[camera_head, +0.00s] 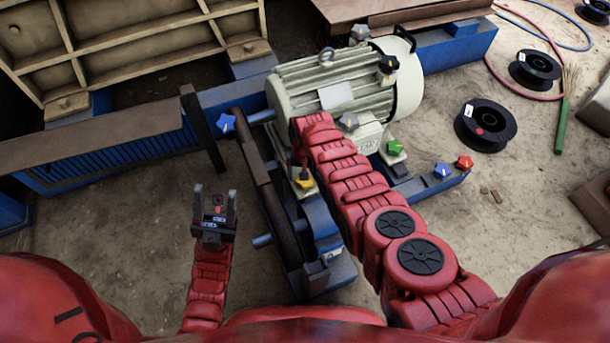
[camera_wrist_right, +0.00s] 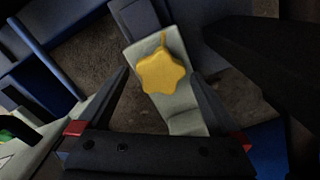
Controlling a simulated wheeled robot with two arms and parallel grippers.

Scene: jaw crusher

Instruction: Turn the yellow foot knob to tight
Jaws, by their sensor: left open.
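The yellow foot knob (camera_head: 304,183) is star-shaped and sits on a pale foot at the near left corner of the grey-green motor (camera_head: 345,90). In the right wrist view the yellow knob (camera_wrist_right: 162,72) shows whole, with a thin pointer at its top edge. My right gripper (camera_wrist_right: 160,77) is open, its two fingers to either side of the knob in the picture. Whether they touch it I cannot tell. In the head view my right arm hides most of that gripper. My left gripper (camera_head: 214,205) is open and empty above the sandy floor, left of the blue frame.
A blue knob (camera_head: 226,123) is left of the motor, and a green knob (camera_head: 394,147) marks another foot. Blue (camera_head: 442,170) and red (camera_head: 465,162) knobs sit on the frame's right end. Black spools (camera_head: 485,125) lie on the floor at right.

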